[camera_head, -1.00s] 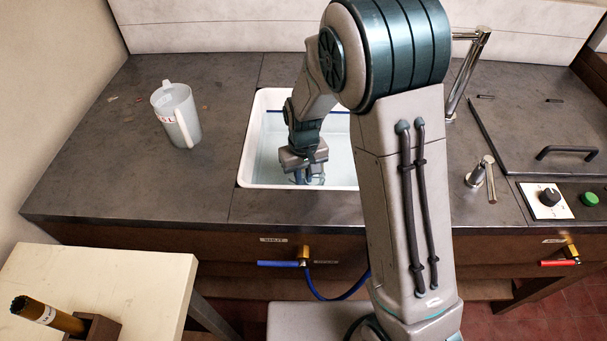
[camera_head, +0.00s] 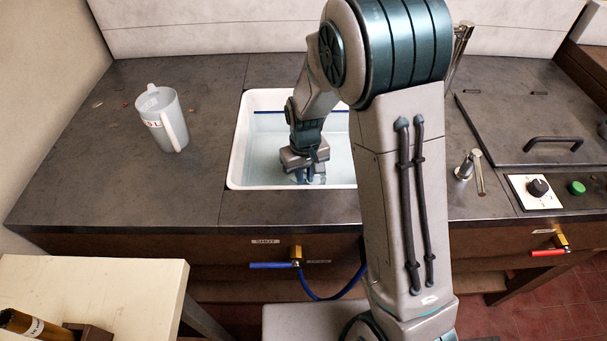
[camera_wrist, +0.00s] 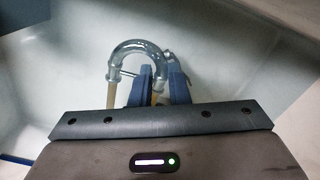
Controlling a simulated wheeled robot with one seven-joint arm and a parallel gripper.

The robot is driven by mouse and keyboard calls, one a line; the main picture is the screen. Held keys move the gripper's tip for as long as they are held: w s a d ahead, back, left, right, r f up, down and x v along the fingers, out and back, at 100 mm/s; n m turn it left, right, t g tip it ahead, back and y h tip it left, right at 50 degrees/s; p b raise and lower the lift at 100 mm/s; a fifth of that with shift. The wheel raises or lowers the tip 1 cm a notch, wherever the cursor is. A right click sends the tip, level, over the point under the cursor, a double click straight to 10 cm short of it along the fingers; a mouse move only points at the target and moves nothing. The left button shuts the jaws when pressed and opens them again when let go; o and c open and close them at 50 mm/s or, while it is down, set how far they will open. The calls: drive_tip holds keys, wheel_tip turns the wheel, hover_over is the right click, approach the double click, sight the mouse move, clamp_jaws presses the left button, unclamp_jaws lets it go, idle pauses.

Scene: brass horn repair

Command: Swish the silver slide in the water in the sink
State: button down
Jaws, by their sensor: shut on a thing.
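The silver slide (camera_wrist: 141,47) shows in the wrist view as a U-shaped bright metal tube with brass-coloured lower ends. My gripper (camera_wrist: 160,82) has its blue fingers shut on the slide, at the right leg of the U. The white sink (camera_head: 239,150) holds pale, clear water (camera_head: 270,152). In the head view my gripper (camera_head: 309,175) points down inside the sink, near its front wall. The slide is hardly visible in the head view, hidden by my gripper and arm. I cannot tell how deep the slide sits in the water.
A white measuring jug (camera_head: 165,120) stands on the dark counter (camera_head: 85,165) left of the sink. A chrome tap (camera_head: 459,45) and a small lever (camera_head: 470,166) are on the right. A lidded section (camera_head: 540,115) lies further right. A blue-handled valve (camera_head: 275,265) sits below the front edge.

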drive_tip(key=shift+a, duration=0.1)
drive_tip(key=shift+a, duration=1.45)
wheel_tip(320, 180, up, 22)
drive_tip(key=p, duration=1.5)
